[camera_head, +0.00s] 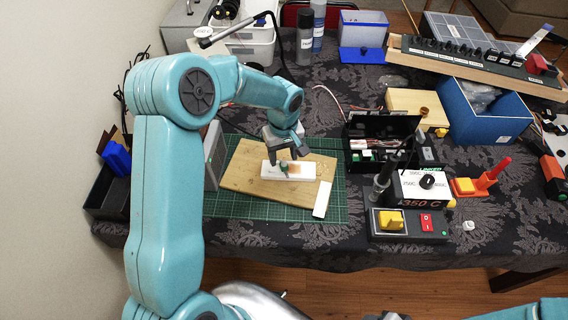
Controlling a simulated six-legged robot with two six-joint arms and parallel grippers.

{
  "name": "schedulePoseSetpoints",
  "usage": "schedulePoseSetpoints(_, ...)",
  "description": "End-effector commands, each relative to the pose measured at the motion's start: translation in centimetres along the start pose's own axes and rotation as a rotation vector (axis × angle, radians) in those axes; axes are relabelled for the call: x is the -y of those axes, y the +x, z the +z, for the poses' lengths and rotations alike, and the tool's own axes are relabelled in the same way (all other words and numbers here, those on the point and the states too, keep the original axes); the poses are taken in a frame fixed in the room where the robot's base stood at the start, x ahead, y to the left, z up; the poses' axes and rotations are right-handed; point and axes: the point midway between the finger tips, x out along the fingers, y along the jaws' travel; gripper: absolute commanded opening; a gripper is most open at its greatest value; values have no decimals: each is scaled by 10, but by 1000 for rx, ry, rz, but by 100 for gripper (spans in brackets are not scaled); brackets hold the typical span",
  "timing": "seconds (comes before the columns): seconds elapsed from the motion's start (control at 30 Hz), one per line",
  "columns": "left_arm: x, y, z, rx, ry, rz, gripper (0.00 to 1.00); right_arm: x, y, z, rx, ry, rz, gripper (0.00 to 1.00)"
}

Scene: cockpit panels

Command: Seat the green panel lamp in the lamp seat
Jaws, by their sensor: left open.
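My left gripper (287,157) reaches down over the wooden board, open, its fingers just above a white block (303,171). A small greenish piece (284,168), which looks like the green panel lamp, is on the block below and between the fingertips. I cannot tell whether the fingers touch it. The lamp seat cannot be made out for certain. A black control panel (408,236) with a yellow knob and a red switch lies to the right. At the bottom edge, part of my right arm shows, with a dark tip (385,316) that may be its gripper.
The wooden board (240,181) lies on a green cutting mat (222,211). An open black box (382,131) with wires and a white "350 C" unit (420,188) stand to the right. A blue bin (484,112) is farther right. The cloth's front left is clear.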

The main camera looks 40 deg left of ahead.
Motion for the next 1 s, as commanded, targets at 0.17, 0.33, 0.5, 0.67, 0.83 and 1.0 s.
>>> schedulePoseSetpoints(0.17,-3,26,-1,2,0,-2,53,2,-6,0,0,0,0,48)
schedulePoseSetpoints(0.33,-4,33,-2,0,-1,1,53,2,-6,0,0,0,0,48)
schedulePoseSetpoints(0.5,-4,33,-2,0,-1,0,40,2,-6,0,0,0,0,48)
schedulePoseSetpoints(0.67,-4,33,-1,0,-1,0,0,2,-6,0,0,0,0,48)
schedulePoseSetpoints(0.83,-4,32,-1,0,-1,0,0,2,-6,0,0,0,0,48)
schedulePoseSetpoints(1.0,-4,29,-2,-1,-1,0,0,2,-6,0,0,0,0,48)
